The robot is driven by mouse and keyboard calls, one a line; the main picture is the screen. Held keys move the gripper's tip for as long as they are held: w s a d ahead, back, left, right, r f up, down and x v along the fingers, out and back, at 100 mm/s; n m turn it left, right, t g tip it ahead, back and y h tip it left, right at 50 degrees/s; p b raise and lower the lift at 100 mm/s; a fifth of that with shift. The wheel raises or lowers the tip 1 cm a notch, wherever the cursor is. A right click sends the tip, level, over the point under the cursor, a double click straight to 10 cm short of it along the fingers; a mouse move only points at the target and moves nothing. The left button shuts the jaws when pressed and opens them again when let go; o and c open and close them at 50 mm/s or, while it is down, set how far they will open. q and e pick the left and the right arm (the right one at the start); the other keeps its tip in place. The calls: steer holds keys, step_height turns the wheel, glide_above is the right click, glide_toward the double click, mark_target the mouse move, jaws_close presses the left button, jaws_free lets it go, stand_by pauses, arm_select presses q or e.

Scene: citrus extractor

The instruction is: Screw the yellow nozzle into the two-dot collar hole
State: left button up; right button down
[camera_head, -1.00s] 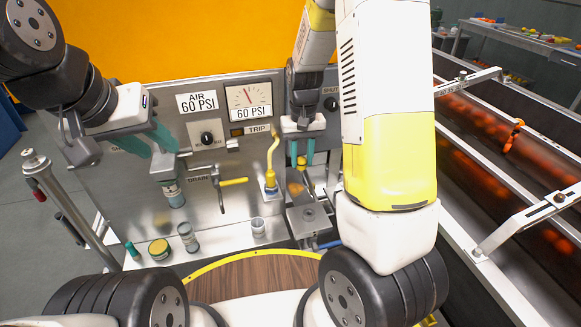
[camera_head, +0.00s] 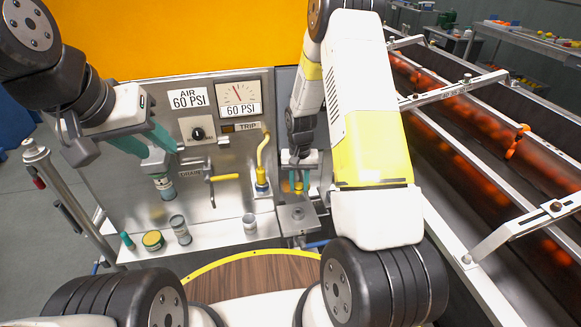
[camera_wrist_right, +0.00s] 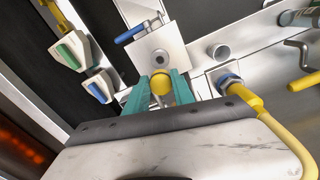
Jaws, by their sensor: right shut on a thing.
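My right gripper (camera_head: 297,183) (camera_wrist_right: 161,88) is shut on the small yellow nozzle (camera_wrist_right: 160,83), whose rounded yellow part shows between the teal fingers in the right wrist view. In the head view the nozzle is a small yellow patch (camera_head: 298,187) at the fingertips. Just beyond it is a square metal block (camera_wrist_right: 150,42) with a round hole (camera_wrist_right: 160,54); the block also shows in the head view (camera_head: 298,218). The nozzle appears apart from this hole. No dot marks can be made out. My left gripper (camera_head: 160,156) looks open, close above a labelled cylinder (camera_head: 164,187).
A yellow hose with a blue collar (camera_head: 262,186) (camera_wrist_right: 229,82) stands left of my right gripper in the head view. Green and blue switches (camera_wrist_right: 70,52) are on the other side.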

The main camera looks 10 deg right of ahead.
mark_target(299, 193)
steer(key=shift+s, duration=0.1)
steer(key=shift+s, duration=0.15)
steer(key=shift+f, duration=2.9)
steer(key=shift+f, duration=1.5)
steer(key=c, duration=1)
jaws_free()
steer(key=shift+r, duration=3.9)
